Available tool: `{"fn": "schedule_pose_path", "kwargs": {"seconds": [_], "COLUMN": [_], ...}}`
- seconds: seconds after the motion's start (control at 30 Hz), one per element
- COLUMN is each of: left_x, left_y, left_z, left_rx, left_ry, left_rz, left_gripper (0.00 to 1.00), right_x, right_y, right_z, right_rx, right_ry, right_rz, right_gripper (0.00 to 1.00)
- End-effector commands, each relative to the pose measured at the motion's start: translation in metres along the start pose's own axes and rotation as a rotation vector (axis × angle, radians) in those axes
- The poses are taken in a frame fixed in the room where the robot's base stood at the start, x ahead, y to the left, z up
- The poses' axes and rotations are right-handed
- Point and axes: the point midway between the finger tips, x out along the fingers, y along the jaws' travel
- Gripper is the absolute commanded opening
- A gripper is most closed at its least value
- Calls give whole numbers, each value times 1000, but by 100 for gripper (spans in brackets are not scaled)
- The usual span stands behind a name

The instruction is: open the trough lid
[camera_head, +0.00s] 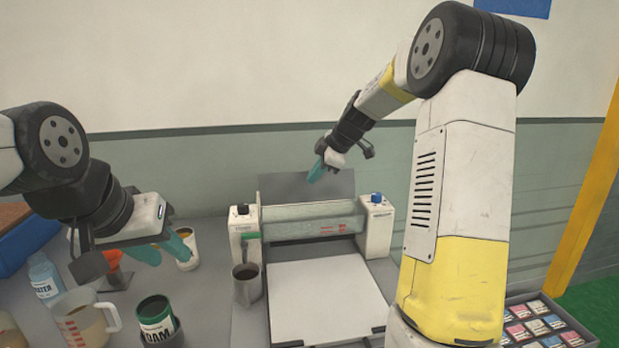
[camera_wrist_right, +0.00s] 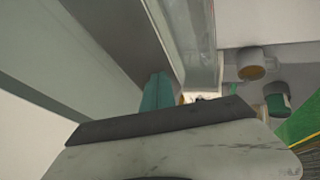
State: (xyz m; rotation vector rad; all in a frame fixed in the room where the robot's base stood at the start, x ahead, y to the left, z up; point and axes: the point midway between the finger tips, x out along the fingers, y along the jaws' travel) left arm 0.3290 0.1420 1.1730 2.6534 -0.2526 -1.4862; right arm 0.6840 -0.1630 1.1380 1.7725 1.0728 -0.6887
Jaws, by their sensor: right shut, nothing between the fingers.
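The trough lid (camera_head: 285,189) is a dark grey plate standing raised and leaning back behind the roller of the white coating machine (camera_head: 377,232). My right gripper (camera_head: 317,171) is shut and empty at the lid's upper part, in front of it. In the right wrist view its teal fingers (camera_wrist_right: 157,92) sit close by the grey lid (camera_wrist_right: 118,35); I cannot tell whether they touch. The pale trough and roller (camera_head: 305,222) lie below the lid. My left gripper (camera_head: 162,250) hangs over the left of the table, its teal fingers apart, with nothing visible between them.
A grey mug (camera_head: 246,286) stands by the machine's left front. A white sheet (camera_head: 325,298) lies before the roller. A cup (camera_head: 187,258), water bottle (camera_head: 45,279), measuring jug (camera_head: 85,322) and green can (camera_head: 154,318) crowd the left. A sample tray (camera_head: 540,325) is at lower right.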

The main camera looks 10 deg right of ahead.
Motion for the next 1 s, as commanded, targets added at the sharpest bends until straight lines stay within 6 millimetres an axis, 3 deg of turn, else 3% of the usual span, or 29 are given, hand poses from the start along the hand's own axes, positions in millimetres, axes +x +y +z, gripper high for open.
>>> {"fn": "schedule_pose_path", "kwargs": {"seconds": [0.5,0.73,0.87,1.0], "left_x": [0,0,0,0], "left_y": [0,0,0,0], "left_z": [0,0,0,0], "left_rx": [0,0,0,0], "left_ry": [-1,0,0,-1], "left_rz": [0,0,0,0], "left_gripper": [34,34,34,34], "right_x": [-73,-96,-110,-137], "right_y": [16,19,2,-47], "right_z": [-4,-6,-17,-38], "right_rx": [-1,2,71,276], "right_ry": [0,-1,-17,-65], "right_rz": [2,-1,-2,8], "right_gripper": [0,0,0,0]}}
